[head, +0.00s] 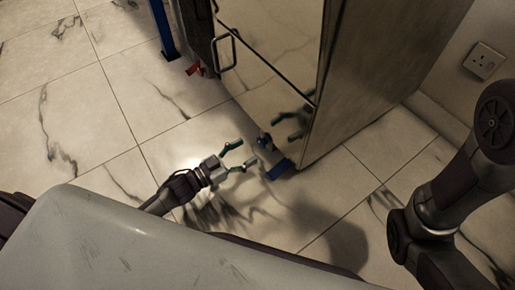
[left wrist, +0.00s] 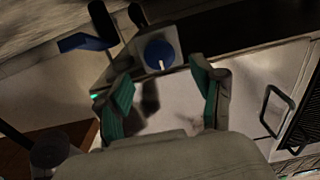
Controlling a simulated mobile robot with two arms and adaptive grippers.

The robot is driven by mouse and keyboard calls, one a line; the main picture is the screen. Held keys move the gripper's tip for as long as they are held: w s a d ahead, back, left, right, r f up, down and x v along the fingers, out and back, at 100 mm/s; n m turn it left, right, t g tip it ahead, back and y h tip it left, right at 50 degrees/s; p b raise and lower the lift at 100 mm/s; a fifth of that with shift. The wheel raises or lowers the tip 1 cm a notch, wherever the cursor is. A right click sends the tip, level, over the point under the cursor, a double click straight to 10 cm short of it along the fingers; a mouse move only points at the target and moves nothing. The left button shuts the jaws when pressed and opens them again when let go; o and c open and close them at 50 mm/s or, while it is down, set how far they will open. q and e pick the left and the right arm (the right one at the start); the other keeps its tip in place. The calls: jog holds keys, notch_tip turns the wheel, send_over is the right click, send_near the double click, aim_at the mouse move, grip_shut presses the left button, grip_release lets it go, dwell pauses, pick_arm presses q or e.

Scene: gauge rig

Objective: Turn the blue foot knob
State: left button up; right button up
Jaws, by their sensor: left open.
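The blue foot knob (left wrist: 159,54) is a round blue disc with a white line on its face, mounted on a grey block in the left wrist view. In the head view the small blue knob (head: 265,140) is at the foot of the cabinet, close to the floor. My left gripper (head: 243,153) is open and empty, its teal-padded fingers pointing at the knob from the left with a small gap. In the left wrist view my left gripper (left wrist: 163,90) has its fingers spread, with the knob beyond the tips and between them. My right gripper is out of view.
The cabinet (head: 272,88) has reflective panels and a bar handle (head: 224,52). A blue foot piece (head: 280,169) lies beside the knob; a red part (head: 194,69) is further back. Marble-tiled floor (head: 90,110) is open to the left. A wall socket (head: 484,61) is at right.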

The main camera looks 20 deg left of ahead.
aim_at(260, 143)
pick_arm(q)
jog(key=b+x, duration=0.1)
jog(key=x, duration=0.3)
jog(key=shift+f+b, duration=0.15)
jog(key=shift+b, duration=0.25)
jog(key=shift+w+d, duration=0.35)
jog(key=shift+w, duration=0.05)
jog(key=c, duration=1.1)
jog(key=shift+r, duration=0.2)
